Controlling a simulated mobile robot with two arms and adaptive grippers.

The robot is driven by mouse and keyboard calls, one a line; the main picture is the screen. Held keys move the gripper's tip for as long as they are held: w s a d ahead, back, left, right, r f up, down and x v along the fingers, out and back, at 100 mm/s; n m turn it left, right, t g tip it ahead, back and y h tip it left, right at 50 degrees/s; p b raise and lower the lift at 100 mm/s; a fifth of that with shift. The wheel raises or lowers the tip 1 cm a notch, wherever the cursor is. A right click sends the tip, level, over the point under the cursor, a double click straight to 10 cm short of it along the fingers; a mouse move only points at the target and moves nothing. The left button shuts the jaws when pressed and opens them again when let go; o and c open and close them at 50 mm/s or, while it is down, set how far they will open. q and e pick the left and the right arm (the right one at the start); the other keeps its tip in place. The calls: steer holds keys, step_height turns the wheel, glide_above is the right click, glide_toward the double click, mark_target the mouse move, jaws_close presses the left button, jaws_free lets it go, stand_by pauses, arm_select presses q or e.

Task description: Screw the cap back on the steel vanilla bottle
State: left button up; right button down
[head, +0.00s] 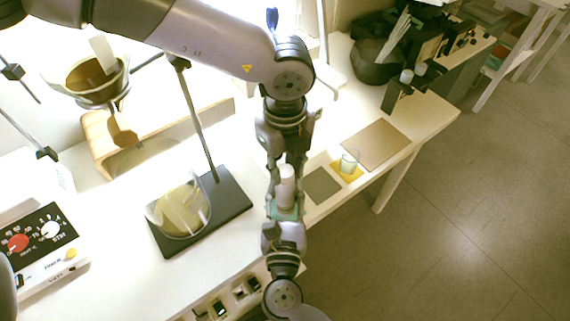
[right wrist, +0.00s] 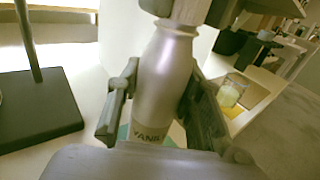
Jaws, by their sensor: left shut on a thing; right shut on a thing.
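My left gripper (head: 287,178) points down from above and is shut at the bottle's top. The cap (right wrist: 191,10) appears between its fingers, right over the bottle's neck. The cap is partly hidden, and I cannot tell whether its thread is engaged.
A round glass flask (head: 180,208) and a stand with a dark base (head: 232,212) are left of the arms. A small glass (head: 348,163) sits on a yellow mat to the right. A brown board (head: 376,145) lies beyond it. The control box (head: 45,248) is far left.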

arm_select(q)
jaws_close()
steer(key=m, duration=0.6)
steer(key=shift+m, duration=0.4)
steer(key=o, duration=1)
jaws_free()
steer(key=shift+c, duration=0.2)
